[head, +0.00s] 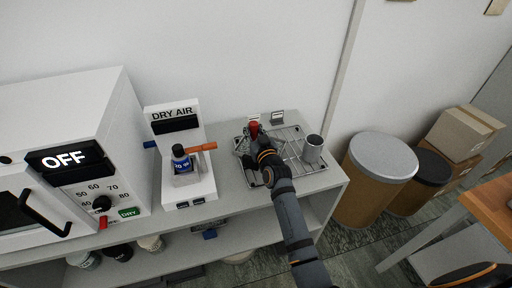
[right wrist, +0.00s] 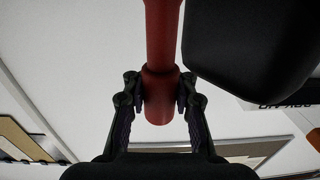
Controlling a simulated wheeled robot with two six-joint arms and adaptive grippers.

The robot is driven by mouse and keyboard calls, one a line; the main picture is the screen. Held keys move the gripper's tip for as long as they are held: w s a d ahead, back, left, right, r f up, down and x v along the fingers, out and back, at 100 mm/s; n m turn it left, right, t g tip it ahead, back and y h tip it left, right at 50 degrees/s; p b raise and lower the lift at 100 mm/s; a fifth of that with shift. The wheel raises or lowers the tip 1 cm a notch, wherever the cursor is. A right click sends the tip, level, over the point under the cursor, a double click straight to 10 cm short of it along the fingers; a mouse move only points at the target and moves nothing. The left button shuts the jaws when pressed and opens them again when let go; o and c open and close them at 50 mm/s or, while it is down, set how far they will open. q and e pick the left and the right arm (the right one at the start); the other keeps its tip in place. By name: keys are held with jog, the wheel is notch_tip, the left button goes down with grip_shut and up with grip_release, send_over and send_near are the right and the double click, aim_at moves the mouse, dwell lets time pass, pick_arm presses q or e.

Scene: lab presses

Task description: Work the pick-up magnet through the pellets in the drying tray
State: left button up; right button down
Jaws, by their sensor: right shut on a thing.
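My right gripper (head: 257,141) is shut on a red rod-like handle (head: 254,128), which I take to be the pick-up magnet. In the right wrist view the two dark fingers of the gripper (right wrist: 160,98) press on the red handle (right wrist: 160,70) from both sides. The magnet's working end cannot be made out. The gripper is over the left part of a wire rack (head: 312,169) on the grey bench. I cannot make out the drying tray or any pellets; my gripper and arm hide part of the rack area. My left gripper is not in view.
A grey metal cup (head: 313,150) stands at the rack's right side. Further left is a white oven (head: 62,100) reading OFF. Drums (head: 382,155) stand right of the bench (head: 229,170).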

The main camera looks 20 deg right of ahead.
jog(key=w+d+r+p, duration=0.1)
jog(key=d+r+p, duration=0.2)
jog(key=r, duration=0.2)
jog(key=shift+d+r, duration=0.15)
dwell(0.3)
